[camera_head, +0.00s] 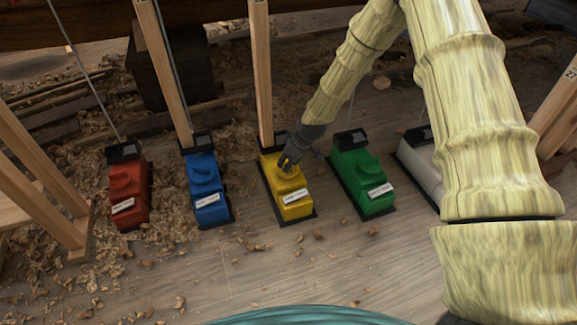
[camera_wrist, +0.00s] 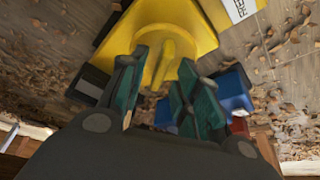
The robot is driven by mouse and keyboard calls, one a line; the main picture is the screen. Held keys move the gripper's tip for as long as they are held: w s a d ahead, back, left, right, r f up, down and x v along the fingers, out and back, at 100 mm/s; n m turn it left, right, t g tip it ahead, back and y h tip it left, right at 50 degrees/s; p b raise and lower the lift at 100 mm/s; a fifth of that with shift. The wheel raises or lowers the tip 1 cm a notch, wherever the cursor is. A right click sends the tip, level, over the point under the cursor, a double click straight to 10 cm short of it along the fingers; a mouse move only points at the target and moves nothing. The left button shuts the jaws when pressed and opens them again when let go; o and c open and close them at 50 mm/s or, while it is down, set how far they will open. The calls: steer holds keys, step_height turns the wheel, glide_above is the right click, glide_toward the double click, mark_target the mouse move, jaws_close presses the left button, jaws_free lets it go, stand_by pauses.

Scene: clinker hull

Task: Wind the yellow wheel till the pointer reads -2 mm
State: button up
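The yellow wheel (camera_wrist: 158,62) sits on top of a yellow box (camera_head: 290,195) in the middle of a row of coloured boxes. In the wrist view a raised bar crosses the wheel. My gripper (camera_head: 287,162) is over the wheel in the head view. In the wrist view its two dark green fingers (camera_wrist: 160,92) stand apart, with the wheel's bar showing beyond and between their tips. I see a gap at the fingers, and I cannot tell whether they touch the wheel. The pointer and its reading cannot be made out in either view.
Red (camera_head: 129,190), blue (camera_head: 206,185), green (camera_head: 362,180) and white (camera_head: 420,160) boxes stand on either side. A wooden post (camera_head: 261,75) rises behind the yellow box. Wood shavings litter the floor, which is mostly clear in front. A wooden trestle (camera_head: 45,190) stands at left.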

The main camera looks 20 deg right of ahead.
steer(key=shift+w+f, duration=0.1)
steer(key=shift+f, duration=0.25)
jaws_close()
steer(key=shift+r+p, duration=0.2)
steer(key=shift+p, duration=0.45)
